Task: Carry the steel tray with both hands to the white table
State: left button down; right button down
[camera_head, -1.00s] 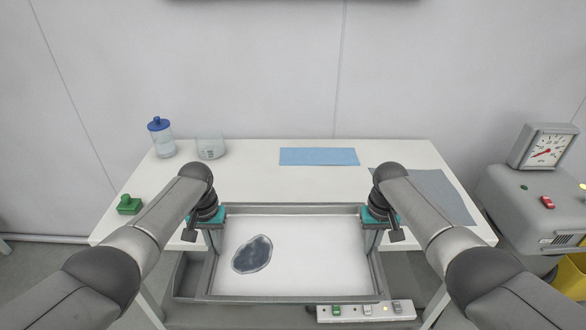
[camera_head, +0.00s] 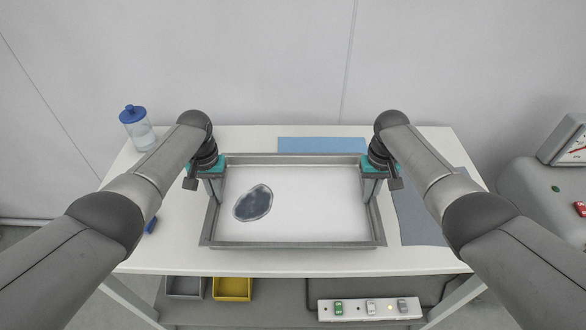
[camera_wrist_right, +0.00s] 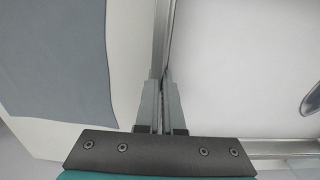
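The steel tray (camera_head: 293,245) is a shallow rectangular frame with a pale floor, and a dark grey patch with a light outline (camera_head: 254,203) shows in it. It looks level and lies over the top of the white table (camera_head: 170,240). I cannot tell whether it touches the tabletop. My left gripper (camera_head: 211,194) is shut on its left wall, and my right gripper (camera_head: 371,192) is shut on its right wall. In the right wrist view the fingers (camera_wrist_right: 160,105) pinch the tray wall (camera_wrist_right: 162,45). My left fingertips are partly hidden by the wrist.
A blue-lidded jar (camera_head: 138,130) stands at the back left. A blue sheet (camera_head: 320,145) lies behind the tray, and a grey mat (camera_head: 415,215) lies at its right. A gauge box (camera_head: 568,143) stands far right. A switch strip (camera_head: 370,308) and yellow bin (camera_head: 232,288) are below the table edge.

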pick_arm(q)
jog(key=shift+w+r, duration=0.1)
jog(key=shift+w, duration=0.15)
pick_arm(e)
jog(key=shift+w+r, duration=0.15)
jog(key=shift+w, duration=0.1)
pick_arm(q)
jog(key=shift+s, duration=0.1)
pick_arm(e)
jog(key=shift+s, duration=0.1)
pick_arm(q)
jog(key=shift+s, duration=0.1)
pick_arm(e)
jog(key=shift+s, duration=0.1)
